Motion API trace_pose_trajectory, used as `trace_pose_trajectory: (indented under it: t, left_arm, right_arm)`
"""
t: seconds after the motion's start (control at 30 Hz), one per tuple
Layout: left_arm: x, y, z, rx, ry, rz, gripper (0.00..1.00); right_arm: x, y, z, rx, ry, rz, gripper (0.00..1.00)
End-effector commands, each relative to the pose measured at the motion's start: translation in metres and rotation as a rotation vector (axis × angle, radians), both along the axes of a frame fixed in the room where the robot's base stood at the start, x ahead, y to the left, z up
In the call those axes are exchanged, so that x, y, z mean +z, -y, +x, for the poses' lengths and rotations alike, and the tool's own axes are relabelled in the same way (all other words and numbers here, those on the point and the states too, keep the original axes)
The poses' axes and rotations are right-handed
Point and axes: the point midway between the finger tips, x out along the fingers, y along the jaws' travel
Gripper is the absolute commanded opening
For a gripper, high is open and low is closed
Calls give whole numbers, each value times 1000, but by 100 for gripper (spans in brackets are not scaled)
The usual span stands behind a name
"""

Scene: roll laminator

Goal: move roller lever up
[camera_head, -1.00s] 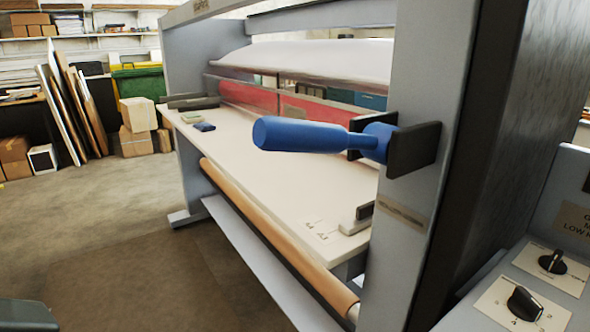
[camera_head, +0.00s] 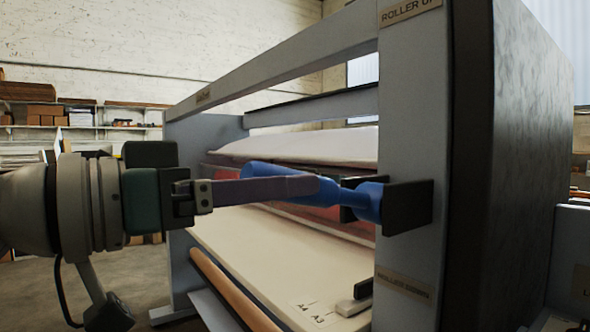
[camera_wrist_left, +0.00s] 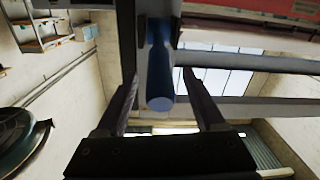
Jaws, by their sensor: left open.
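The roller lever (camera_head: 337,196) has a thick blue handle and sticks out to the left from a dark bracket (camera_head: 410,206) on the laminator's near post. It lies close to level, between a roller-up plate (camera_head: 410,11) above and another label plate (camera_head: 404,284) below. My left gripper (camera_head: 314,186) reaches in from the left, its fingers overlapping part of the handle. In the left wrist view, the handle (camera_wrist_left: 160,88) lies between the two open fingers (camera_wrist_left: 160,78), with gaps visible on both sides. My right gripper is not in view.
The grey laminator post (camera_head: 408,120) stands right beside the lever. The pale laminator bed (camera_head: 250,245) and a brown roll (camera_head: 230,290) lie below. Shelves with boxes (camera_head: 45,115) are far off at the back left.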

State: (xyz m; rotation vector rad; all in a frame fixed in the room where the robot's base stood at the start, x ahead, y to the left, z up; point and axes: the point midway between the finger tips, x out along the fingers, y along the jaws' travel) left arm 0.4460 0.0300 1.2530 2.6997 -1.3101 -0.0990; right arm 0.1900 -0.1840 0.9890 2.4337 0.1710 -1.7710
Motion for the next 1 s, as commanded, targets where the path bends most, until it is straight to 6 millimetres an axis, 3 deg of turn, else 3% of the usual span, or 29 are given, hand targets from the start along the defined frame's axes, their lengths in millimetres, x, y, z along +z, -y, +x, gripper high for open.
trace_pose_trajectory:
  t: [0.2,0.5,1.0]
  left_arm:
    - [1,19,15,0,1,1,71]
    - [-1,22,17,0,0,2,71]
    - [-1,21,17,0,0,2,16]
  right_arm:
    - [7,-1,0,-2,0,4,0]
    - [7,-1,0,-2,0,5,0]
    - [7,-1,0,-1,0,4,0]
